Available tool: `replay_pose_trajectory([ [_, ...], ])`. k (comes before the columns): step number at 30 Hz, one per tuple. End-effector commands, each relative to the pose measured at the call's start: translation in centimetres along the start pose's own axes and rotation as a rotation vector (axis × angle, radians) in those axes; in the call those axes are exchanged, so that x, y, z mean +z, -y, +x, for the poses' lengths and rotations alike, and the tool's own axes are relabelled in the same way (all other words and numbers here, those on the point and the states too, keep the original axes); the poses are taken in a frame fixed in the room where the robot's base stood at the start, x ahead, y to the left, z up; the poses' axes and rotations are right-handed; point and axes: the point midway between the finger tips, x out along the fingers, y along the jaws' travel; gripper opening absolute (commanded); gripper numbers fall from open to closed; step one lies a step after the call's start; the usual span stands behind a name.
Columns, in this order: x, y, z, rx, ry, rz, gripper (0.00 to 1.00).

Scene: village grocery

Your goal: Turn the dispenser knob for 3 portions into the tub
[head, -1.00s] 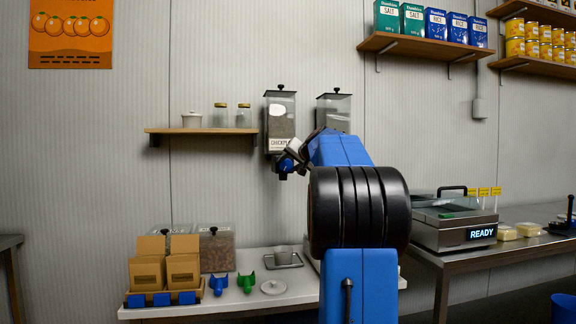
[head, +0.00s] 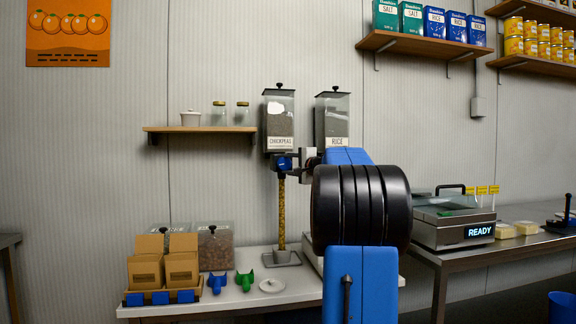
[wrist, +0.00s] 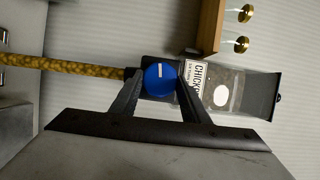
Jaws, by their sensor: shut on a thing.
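The chickpeas dispenser (head: 279,117) hangs on the wall, with a blue knob (head: 283,164) at its base. In the wrist view the blue knob (wrist: 160,79) has a white mark and sits between the fingers of my gripper (wrist: 158,86), which is shut on it. The stream also shows in the wrist view (wrist: 75,68). The tub's contents cannot be made out. In the head view my arm partly hides my gripper.
A rice dispenser (head: 332,118) hangs just right of the chickpeas one, behind my arm. A wooden shelf (head: 200,129) with jars is to the left. Blue and green scoops (head: 244,280), a white lid (head: 272,286) and a clear bin (head: 216,250) stand on the counter.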

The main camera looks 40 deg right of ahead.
Motion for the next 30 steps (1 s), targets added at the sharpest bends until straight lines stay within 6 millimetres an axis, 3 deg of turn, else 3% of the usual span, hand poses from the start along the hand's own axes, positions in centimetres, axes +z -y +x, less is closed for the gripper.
replay_pose_trajectory([
  [12, 0.01, -0.33, 0.0, -0.061, 0.0, 0.154, 0.19],
  [27, 0.0, -0.4, 0.02, -0.067, 0.0, 0.171, 0.19],
  [28, 0.0, -0.4, 0.02, -0.067, 0.0, 0.171, 0.44],
  [30, 0.0, -0.39, 0.02, -0.068, 0.0, 0.171, 0.6],
])
